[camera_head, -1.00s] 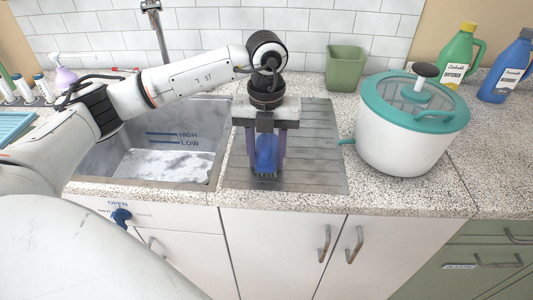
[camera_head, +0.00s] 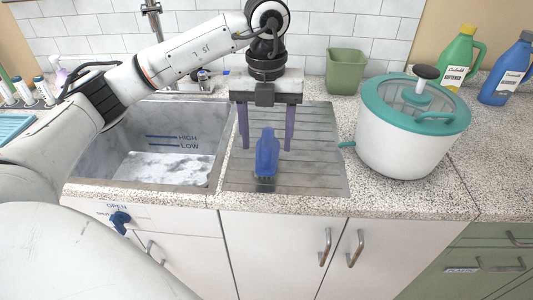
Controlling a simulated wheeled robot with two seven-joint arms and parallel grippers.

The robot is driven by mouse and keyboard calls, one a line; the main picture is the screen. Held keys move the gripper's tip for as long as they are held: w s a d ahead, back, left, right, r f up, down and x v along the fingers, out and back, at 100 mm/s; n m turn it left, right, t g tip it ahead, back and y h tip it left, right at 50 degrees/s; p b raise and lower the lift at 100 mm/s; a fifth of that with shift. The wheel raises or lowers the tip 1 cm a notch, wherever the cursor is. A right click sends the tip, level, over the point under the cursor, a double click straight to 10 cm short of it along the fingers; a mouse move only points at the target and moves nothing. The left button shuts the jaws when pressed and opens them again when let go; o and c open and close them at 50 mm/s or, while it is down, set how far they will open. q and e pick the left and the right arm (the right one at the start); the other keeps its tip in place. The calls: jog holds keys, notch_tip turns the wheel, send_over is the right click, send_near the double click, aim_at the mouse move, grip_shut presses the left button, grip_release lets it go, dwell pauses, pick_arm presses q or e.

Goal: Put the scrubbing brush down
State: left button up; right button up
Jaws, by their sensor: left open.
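The blue scrubbing brush (camera_head: 266,154) stands on the grey ribbed drainboard (camera_head: 325,165), bristles at its lower end, near the front edge. My left gripper (camera_head: 266,145) is open, with its two purple fingers apart. It is above and behind the brush, and a gap shows between the brush and each finger. My right gripper is not in view.
A sink (camera_head: 120,145) with suds lies left of the drainboard. A white tub with a teal lid (camera_head: 385,140) stands to the right, and a green bin (camera_head: 346,72) behind. Green (camera_head: 459,60) and blue (camera_head: 508,72) bottles stand at the back right.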

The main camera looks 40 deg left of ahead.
pick_arm(q)
notch_tip(320, 180, up, 6)
dwell(0.7)
